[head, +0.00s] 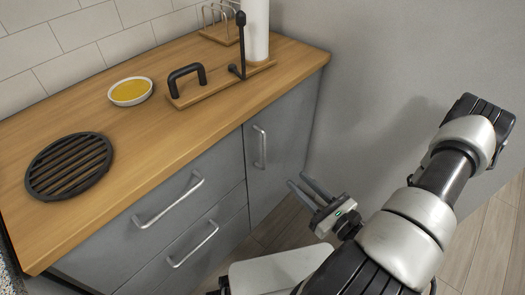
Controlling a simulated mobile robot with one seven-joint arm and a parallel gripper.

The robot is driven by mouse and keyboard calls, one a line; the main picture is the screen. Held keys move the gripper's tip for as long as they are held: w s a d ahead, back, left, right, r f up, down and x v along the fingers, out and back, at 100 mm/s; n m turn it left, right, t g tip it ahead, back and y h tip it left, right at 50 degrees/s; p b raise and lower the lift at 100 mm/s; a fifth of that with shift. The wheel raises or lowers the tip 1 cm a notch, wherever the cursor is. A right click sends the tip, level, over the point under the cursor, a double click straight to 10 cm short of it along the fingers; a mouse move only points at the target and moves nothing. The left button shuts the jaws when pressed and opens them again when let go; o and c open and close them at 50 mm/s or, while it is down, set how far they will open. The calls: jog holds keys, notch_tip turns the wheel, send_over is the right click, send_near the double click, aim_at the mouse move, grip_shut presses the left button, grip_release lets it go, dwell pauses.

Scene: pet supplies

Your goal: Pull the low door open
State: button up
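The low door (280,140) is a grey cabinet front at the right end of the counter unit, and it looks shut. Its upright metal handle (260,147) sits near the door's left edge, high up. My gripper (307,190) is in front of the cabinet, lower and to the right of the handle in the picture. Its two fingers are spread apart with nothing visible between them. It appears apart from the handle and the door.
Two grey drawers with bar handles (168,201) (193,245) are left of the door. The wooden counter (130,180) holds a black round grate (69,166), a yellow-filled bowl (130,91) and a wooden board with a black handle (187,78). A grey wall (400,60) stands close on the right.

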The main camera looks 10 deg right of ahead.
jog(key=b+x, duration=0.2)
jog(key=x, duration=1.5)
jog(key=shift+w+a+f, duration=0.1)
jog(key=shift+w, duration=0.05)
grip_shut()
